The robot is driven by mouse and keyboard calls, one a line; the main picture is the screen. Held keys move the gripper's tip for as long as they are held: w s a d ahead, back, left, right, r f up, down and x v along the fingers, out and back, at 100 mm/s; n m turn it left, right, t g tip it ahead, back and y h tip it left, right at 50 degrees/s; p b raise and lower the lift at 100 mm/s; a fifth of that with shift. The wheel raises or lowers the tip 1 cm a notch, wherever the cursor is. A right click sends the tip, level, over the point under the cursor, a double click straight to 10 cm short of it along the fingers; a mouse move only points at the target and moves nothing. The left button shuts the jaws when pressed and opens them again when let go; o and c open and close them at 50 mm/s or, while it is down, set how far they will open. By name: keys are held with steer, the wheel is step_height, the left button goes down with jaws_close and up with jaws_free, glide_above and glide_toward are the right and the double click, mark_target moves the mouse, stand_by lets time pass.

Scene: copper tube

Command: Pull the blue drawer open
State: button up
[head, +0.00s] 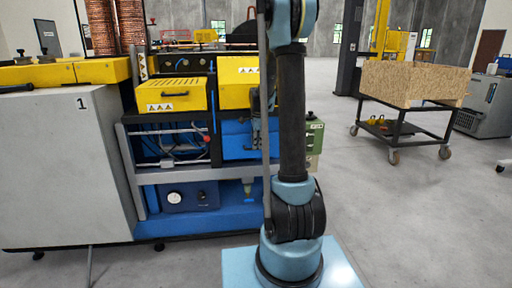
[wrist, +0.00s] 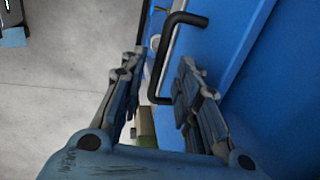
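The blue drawer (wrist: 222,45) fills the right of the wrist view, its front running diagonally. Its black bar handle (wrist: 161,60) stands out from that front. My gripper (wrist: 159,68) is open, with one finger on each side of the handle in the picture. The right finger is on the drawer-front side. I cannot tell whether either finger touches the handle. In the head view, a blue front (head: 238,140) shows in the machine below a yellow box. My arm covers its right part and most of the gripper there. The drawer looks closed, as far as I can see.
The machine's grey frame bar (head: 215,172) runs below the blue front. A grey cabinet (head: 65,170) stands at the left. A wheeled cart with a wooden crate (head: 412,84) stands at the right. The concrete floor (head: 415,215) between is clear.

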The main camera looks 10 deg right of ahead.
steer(key=shift+w+f, duration=0.15)
steer(key=shift+f, duration=0.75)
jaws_close()
steer(key=s, duration=2.2)
steer(key=shift+s, duration=0.35)
jaws_free()
